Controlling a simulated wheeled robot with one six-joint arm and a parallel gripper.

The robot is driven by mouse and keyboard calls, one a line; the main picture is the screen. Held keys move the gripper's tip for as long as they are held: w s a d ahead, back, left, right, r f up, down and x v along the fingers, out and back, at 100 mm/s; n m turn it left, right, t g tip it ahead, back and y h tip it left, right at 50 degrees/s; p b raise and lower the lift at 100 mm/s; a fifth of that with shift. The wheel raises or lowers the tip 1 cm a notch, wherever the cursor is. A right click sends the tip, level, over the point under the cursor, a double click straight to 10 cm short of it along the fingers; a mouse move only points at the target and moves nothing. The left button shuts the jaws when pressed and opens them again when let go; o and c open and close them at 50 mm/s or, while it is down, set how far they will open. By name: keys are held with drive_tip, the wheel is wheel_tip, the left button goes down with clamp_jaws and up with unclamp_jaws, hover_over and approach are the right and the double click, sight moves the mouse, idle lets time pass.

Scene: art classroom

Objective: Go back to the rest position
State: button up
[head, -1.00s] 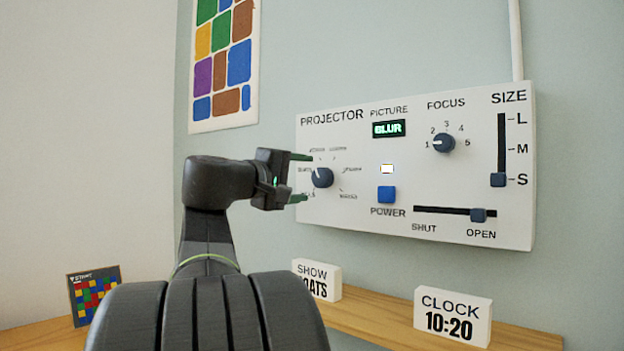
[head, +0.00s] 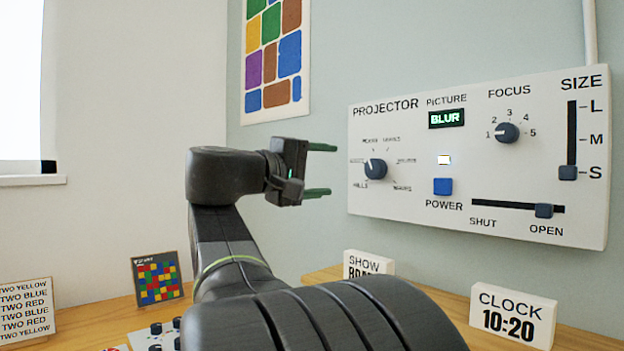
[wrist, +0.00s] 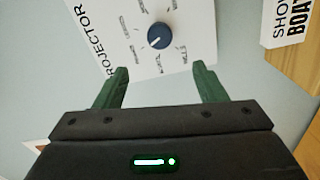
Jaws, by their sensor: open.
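My gripper (head: 320,169) is open and empty, its two green fingers pointing right toward the projector panel (head: 400,205). It stands apart from the panel, left of the picture knob (head: 375,169). In the wrist view, my gripper (wrist: 156,85) has its fingers spread, with the knob (wrist: 159,36) beyond and between them. The panel's display (head: 446,118) reads BLUR, and a small light (head: 444,160) glows above the blue power button (head: 443,187). The focus knob (head: 507,132) points near 1. The size slider (head: 568,173) is at S, and the lower slider (head: 544,211) is near OPEN.
A wooden ledge (head: 455,303) below the panel holds a SHOW sign (head: 368,263), partly hidden by my arm, and a CLOCK 10:20 sign (head: 513,315). At the lower left are a coloured grid card (head: 158,279) and a colour list card (head: 26,311). A coloured poster (head: 275,55) hangs behind.

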sight(372, 167)
drive_tip(key=x, duration=1.4)
drive_tip(key=shift+b, duration=0.3)
drive_tip(key=shift+a, duration=0.1)
drive_tip(key=shift+r+n+p, duration=0.25)
drive_tip(key=shift+n+p, duration=0.15)
drive_tip(key=shift+p, duration=0.25)
drive_tip(key=shift+s+r+n+p, duration=0.1)
drive_tip(key=shift+n+p, duration=0.8)
drive_tip(key=n+p, duration=0.6)
drive_tip(key=p, duration=0.1)
drive_tip(key=n+p, duration=0.7)
drive_tip(key=p, duration=0.2)
drive_tip(key=n+p, duration=0.2)
drive_tip(key=p, duration=0.1)
drive_tip(key=shift+n+p, duration=0.4)
drive_tip(key=shift+p, duration=0.1)
